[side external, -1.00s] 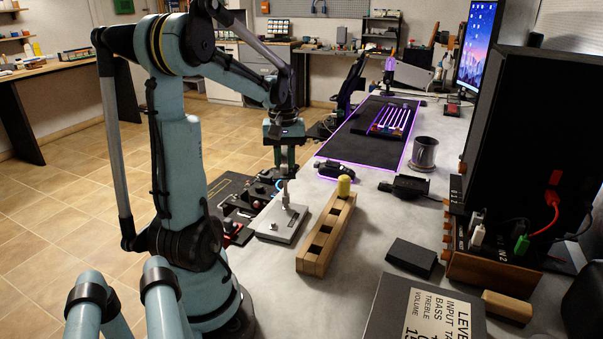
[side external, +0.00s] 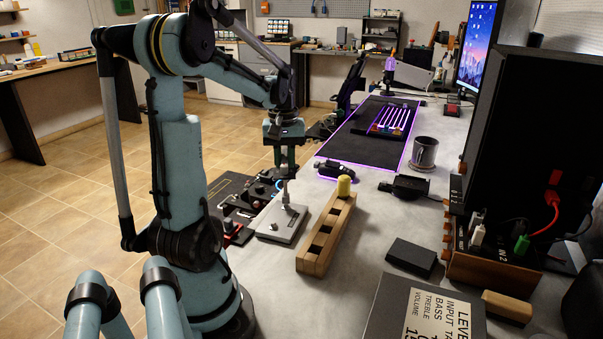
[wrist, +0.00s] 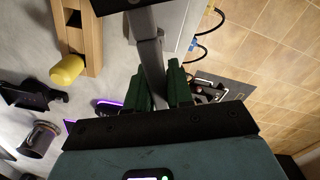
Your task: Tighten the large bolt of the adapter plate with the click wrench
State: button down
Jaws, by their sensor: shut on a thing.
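The grey adapter plate (side external: 272,231) lies flat on the near left edge of the bench. A small bolt head shows near its front corner. My gripper (side external: 285,172) points down above the plate. In the wrist view, its green fingers (wrist: 160,88) are shut on a grey metal shaft, which I take to be the click wrench (wrist: 150,55). In the side view the wrench (side external: 286,194) stands about upright, its lower end at the plate's middle. The large bolt is not clearly visible under it, so I cannot tell how they fit.
A wooden block (side external: 319,246) with square holes stands right of the plate, a yellow-topped thing (side external: 344,185) at its far end. A black tool panel (side external: 231,194) lies left of the plate. A mug (side external: 424,152) and black boxes (side external: 411,257) stand farther right. Bare bench lies between.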

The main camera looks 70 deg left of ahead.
jog(key=shift+f, duration=0.85)
dwell(0.6)
jog(key=shift+w+m, duration=0.1)
jog(key=shift+m, duration=0.7)
jog(key=shift+m, duration=0.8)
jog(key=shift+m, duration=0.3)
jog(key=shift+d+m, duration=0.1)
jog(key=shift+m, duration=0.4)
jog(key=shift+w, duration=0.1)
